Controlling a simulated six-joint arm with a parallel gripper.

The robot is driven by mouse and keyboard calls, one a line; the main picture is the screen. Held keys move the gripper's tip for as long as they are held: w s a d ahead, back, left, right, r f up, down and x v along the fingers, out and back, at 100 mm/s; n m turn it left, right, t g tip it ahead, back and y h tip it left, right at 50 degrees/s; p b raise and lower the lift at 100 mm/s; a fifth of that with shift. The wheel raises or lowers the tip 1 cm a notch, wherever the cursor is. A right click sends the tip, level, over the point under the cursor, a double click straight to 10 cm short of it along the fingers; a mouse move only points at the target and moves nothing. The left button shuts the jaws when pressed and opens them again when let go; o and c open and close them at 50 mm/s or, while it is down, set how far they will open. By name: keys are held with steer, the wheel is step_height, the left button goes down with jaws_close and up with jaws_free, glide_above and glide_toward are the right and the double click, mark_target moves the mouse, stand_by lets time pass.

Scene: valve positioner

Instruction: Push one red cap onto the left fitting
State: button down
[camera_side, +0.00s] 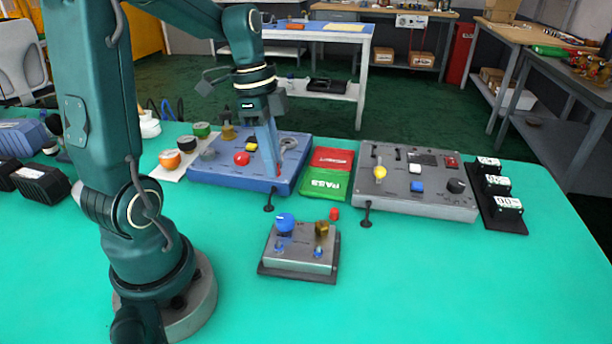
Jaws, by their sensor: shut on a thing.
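The valve positioner (298,257) is a grey box on a dark base in the middle of the table. A blue knob (285,222) and a brass part (321,232) stand on top. Its left fitting (280,245) and right fitting (318,252) show as small blue parts low on the near side. One red cap (334,214) is just behind its right end. My gripper (277,168) points down over the blue panel, behind the positioner and apart from it. It is shut on a small red thing at its tips, which looks like a red cap, mostly hidden by the fingers.
A blue control panel (205,174) lies under my gripper, with a red button (241,158). Red (332,159) and green (325,183) trays lie right of it. A grey control panel (440,205) stands further right. The table front right is clear.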

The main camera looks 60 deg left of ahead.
steer(key=d+m, duration=0.6)
steer(key=d, duration=0.7)
glide_above(320, 252)
steer(key=shift+m+g, duration=0.3)
steer(key=shift+g, duration=0.1)
steer(key=shift+s+a+f, duration=0.1)
steer(key=shift+a+f, duration=0.05)
steer(key=shift+f, duration=1.1)
steer(key=shift+a+f, duration=0.1)
steer(key=shift+f, duration=1.15)
steer(key=shift+f, duration=0.75)
steer(key=c, duration=0.8)
jaws_free()
steer(key=shift+o, duration=0.3)
